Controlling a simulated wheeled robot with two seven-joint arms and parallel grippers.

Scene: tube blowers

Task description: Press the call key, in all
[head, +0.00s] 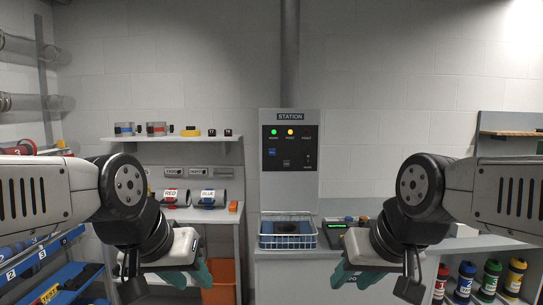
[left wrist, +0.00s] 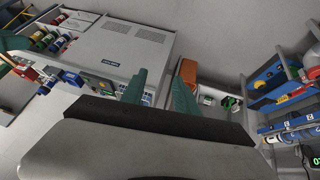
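The station panel (head: 290,180) stands upright at the back centre. The small key labels are too small to read, so I cannot tell which is the call key. My left gripper (head: 165,272) is low at the left, its green fingers apart and empty; they also show in the left wrist view (left wrist: 160,95). My right gripper (head: 380,270) is low at the right, its green fingers apart. Both are well short of the panel.
A wire basket (head: 288,241) sits on the counter below the panel. Shelves at the left hold tubes labelled RED (head: 175,196) and BLUE (head: 208,197). An orange bin (head: 220,282) stands below. Several coloured canisters (head: 490,280) stand at the right. Space before the panel is clear.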

